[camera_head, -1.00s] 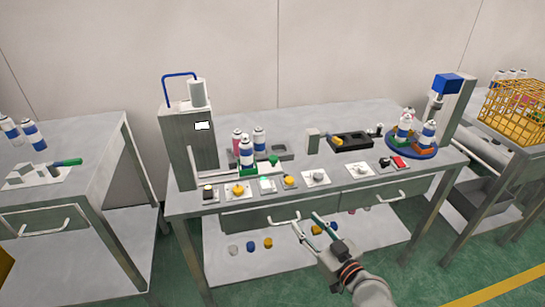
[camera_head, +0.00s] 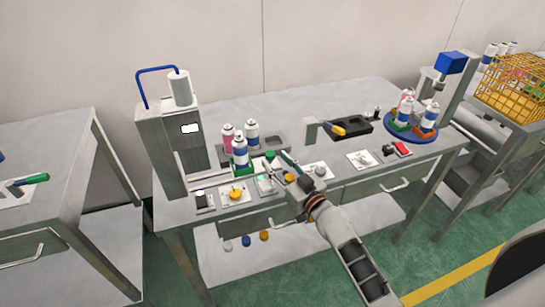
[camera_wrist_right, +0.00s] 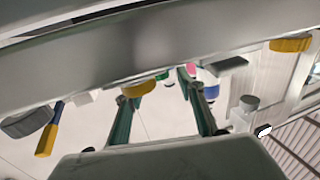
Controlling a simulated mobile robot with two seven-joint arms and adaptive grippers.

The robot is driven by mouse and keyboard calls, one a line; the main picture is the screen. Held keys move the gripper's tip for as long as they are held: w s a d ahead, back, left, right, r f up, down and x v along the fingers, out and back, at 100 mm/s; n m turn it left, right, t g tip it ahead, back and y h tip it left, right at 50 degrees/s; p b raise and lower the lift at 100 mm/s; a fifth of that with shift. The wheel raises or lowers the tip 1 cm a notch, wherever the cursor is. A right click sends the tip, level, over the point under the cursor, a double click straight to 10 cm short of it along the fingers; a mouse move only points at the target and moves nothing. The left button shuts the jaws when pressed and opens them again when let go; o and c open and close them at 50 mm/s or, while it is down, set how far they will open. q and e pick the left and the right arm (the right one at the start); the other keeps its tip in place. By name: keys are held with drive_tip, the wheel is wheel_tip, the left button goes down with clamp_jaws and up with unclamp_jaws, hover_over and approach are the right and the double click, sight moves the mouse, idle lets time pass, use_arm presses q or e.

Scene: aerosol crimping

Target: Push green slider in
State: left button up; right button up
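The green slider (camera_head: 270,155) shows as a green knob beside the cans at the middle left of the workbench, by a green block (camera_head: 243,171) under the front blue-and-white can (camera_head: 240,150). My right gripper (camera_head: 275,169) reaches in from the front and is just in front of the slider, above the row of buttons. Its two fingers stand apart with nothing visible between them; the wrist view also shows the gripper (camera_wrist_right: 156,86) open. I cannot tell whether a finger touches the slider. My left gripper is not in view.
A tall grey machine (camera_head: 165,140) stands left of the cans. Buttons and knobs, including a yellow knob (camera_head: 235,193), line the front edge. A black tray (camera_head: 352,128) and blue turntable (camera_head: 392,127) with cans are to the right. The back middle is clear.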

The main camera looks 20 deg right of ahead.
sight(261, 168)
drive_tip(key=shift+x, duration=1.35)
clamp_jaws()
drive_tip(key=shift+a, duration=2.05)
unclamp_jaws()
drive_tip(key=shift+s, duration=0.15)
